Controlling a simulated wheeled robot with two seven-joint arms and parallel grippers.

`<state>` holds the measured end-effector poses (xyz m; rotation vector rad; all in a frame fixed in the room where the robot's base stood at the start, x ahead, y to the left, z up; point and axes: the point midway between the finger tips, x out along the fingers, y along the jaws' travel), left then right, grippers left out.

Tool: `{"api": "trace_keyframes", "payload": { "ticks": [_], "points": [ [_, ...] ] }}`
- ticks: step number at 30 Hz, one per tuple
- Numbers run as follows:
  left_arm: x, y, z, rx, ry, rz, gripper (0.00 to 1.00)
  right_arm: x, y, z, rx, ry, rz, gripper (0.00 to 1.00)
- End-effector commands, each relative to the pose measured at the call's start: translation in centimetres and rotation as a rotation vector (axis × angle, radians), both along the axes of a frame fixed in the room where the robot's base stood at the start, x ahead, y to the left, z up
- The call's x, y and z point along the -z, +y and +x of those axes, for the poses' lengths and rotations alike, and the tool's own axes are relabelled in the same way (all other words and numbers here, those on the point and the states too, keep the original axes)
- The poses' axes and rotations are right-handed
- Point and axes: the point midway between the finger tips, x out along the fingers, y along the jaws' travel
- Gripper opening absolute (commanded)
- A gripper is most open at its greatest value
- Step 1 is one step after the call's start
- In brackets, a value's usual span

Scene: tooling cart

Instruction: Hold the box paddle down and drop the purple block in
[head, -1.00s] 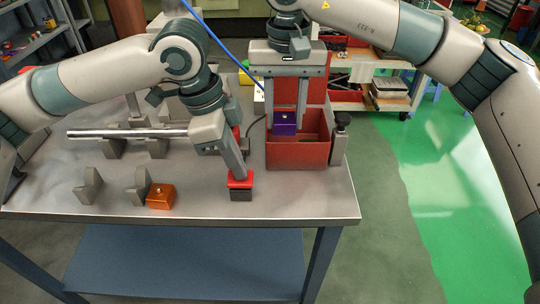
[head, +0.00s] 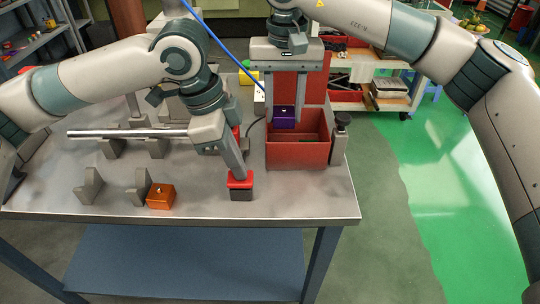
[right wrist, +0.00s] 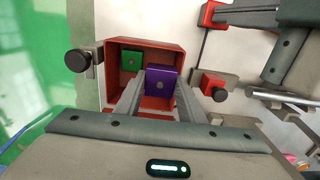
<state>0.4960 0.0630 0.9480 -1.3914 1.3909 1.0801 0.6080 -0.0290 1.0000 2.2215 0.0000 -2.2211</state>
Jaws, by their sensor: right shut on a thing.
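The purple block (head: 284,117) is gripped between the fingers of my right gripper (head: 285,108), held over the open red box (head: 298,155). The purple block also shows in the right wrist view (right wrist: 160,84), between the fingertips and over the box opening. My left gripper (head: 238,170) is down on the red-topped paddle (head: 240,182), which has a dark base, in front of the box and to its left. Its fingers overlap in the head view, so their opening is unclear. The box's red lid stands upright behind the purple block.
A green block (right wrist: 131,60) lies inside the box. An orange block (head: 160,196) sits at the table's front, beside grey holders. A metal rod (head: 125,133) lies across supports at the left. A black knob (head: 342,119) stands at the box's right side.

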Motion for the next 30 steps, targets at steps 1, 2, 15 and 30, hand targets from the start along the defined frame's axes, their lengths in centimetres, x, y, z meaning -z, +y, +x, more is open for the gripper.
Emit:
{"api": "trace_keyframes", "payload": {
  "ticks": [1,2,15,30],
  "points": [
    [0.24,0.03,-0.13,0.001,0.005,0.003,0.0,0.19,-0.01,0.0,0.0,0.0,0.0,0.13],
    [0.24,0.03,-0.13,0.001,0.005,0.003,0.0,0.26,-0.01,0.0,0.0,0.0,0.0,0.13],
    [0.24,0.03,-0.12,0.001,0.005,0.003,0.0,0.47,-0.01,-0.01,0.0,0.0,0.0,0.57],
    [0.25,0.04,-0.13,0.001,0.005,0.003,0.0,0.52,-0.01,-0.01,0.0,0.0,0.0,0.57]
  ]
}}
